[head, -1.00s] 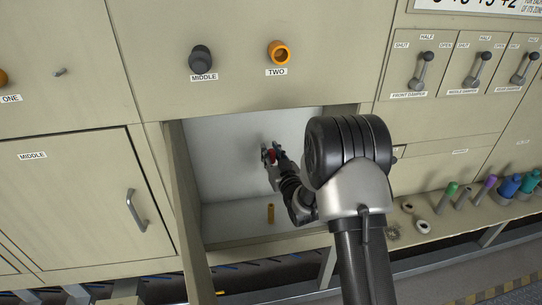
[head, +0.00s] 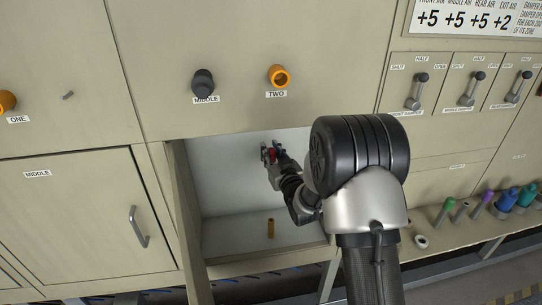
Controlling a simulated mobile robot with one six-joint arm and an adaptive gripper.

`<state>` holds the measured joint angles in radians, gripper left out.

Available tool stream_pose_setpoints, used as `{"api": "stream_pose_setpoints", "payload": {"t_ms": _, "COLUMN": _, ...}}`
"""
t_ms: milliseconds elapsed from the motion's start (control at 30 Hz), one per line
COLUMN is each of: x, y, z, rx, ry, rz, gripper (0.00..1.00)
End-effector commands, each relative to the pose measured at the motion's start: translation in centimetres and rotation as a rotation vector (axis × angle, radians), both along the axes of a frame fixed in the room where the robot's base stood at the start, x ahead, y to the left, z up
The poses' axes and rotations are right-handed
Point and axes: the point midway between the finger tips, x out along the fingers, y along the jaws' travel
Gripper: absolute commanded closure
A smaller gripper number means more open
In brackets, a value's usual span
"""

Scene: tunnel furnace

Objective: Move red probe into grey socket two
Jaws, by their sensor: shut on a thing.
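My gripper (head: 269,152) is shut on the red probe (head: 274,154), a small red piece showing between its fingers. It shows in front of the pale interior of the open compartment (head: 222,170), below the plate marked TWO. Most of the probe is hidden by the fingers. Above that plate is an orange ring-shaped socket (head: 278,75), with a gap between it and my gripper. A dark grey round fitting (head: 203,83) sits to its left, over the MIDDLE plate. I see no grey socket marked TWO.
An open door (head: 190,220) borders the compartment's left side. A ledge at right holds green (head: 445,211), purple (head: 482,204) and blue (head: 507,200) pegs. Damper levers (head: 417,91) are at upper right.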

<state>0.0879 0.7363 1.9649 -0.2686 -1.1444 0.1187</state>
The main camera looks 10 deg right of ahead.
Motion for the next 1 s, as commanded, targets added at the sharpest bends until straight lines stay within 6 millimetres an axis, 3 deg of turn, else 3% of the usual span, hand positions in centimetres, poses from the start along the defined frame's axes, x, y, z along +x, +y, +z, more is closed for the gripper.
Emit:
{"api": "stream_pose_setpoints", "payload": {"t_ms": 200, "x": 0.0, "y": 0.0, "z": 1.3, "rx": 0.0, "ry": -0.001, "rz": 0.0, "gripper": 1.0}}
{"api": "stream_pose_setpoints", "payload": {"t_ms": 567, "x": -0.2, "y": 0.0, "z": 1.3, "rx": 0.0, "ry": -0.001, "rz": 0.0, "gripper": 1.0}}
{"api": "stream_pose_setpoints", "payload": {"t_ms": 1000, "x": -5.9, "y": 0.0, "z": 1.2, "rx": 0.0, "ry": -0.002, "rz": 0.0, "gripper": 1.0}}
